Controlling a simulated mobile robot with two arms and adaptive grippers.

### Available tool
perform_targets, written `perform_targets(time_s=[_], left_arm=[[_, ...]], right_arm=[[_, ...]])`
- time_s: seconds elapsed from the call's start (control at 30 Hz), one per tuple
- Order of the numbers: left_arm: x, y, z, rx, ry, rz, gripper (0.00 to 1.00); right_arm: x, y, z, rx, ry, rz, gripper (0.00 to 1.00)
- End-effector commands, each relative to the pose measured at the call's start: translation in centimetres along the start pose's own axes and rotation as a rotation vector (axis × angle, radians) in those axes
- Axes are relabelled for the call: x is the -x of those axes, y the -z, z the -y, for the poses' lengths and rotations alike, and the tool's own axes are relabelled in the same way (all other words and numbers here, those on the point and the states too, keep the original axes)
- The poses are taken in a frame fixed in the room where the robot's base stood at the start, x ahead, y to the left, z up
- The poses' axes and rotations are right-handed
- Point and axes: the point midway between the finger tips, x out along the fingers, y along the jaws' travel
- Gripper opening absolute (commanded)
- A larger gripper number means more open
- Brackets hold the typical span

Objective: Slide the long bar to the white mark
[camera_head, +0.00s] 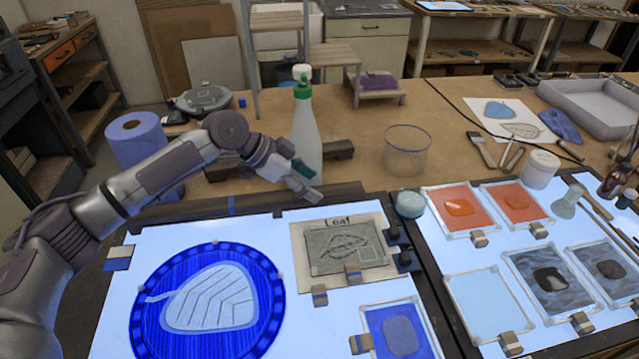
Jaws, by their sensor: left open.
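A long dark bar (265,199) lies along the far edge of the left light panel (120,320), running left to right. I cannot make out a white mark for certain. My left gripper (311,182) is open and empty, above the bar's middle stretch and in front of the white spray bottle. I cannot tell whether it touches the bar. Part of the bar is hidden behind the gripper. My right gripper is not in view.
The spray bottle (305,130) stands close behind my left gripper. A clear glass bowl (406,150) is to the right, a blue paper roll (136,140) to the left. A blue round leaf panel (208,300) and a leaf stencil (345,250) lie in front.

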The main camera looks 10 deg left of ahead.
Motion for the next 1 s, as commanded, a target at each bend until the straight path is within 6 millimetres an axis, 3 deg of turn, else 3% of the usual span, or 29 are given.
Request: perform_targets(time_s=[0.2, 0.57, 1.0], left_arm=[[-2.6, 0.0, 0.0, 0.0, -0.001, 0.001, 0.67], [-3.2, 0.0, 0.0, -0.001, 0.001, 0.0, 0.67], [-3.1, 0.0, 0.0, -0.001, 0.001, 0.0, 0.0]], right_arm=[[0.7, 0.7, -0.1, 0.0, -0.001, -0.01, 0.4], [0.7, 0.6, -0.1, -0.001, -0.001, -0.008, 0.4], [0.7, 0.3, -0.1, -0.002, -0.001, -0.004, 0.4]])
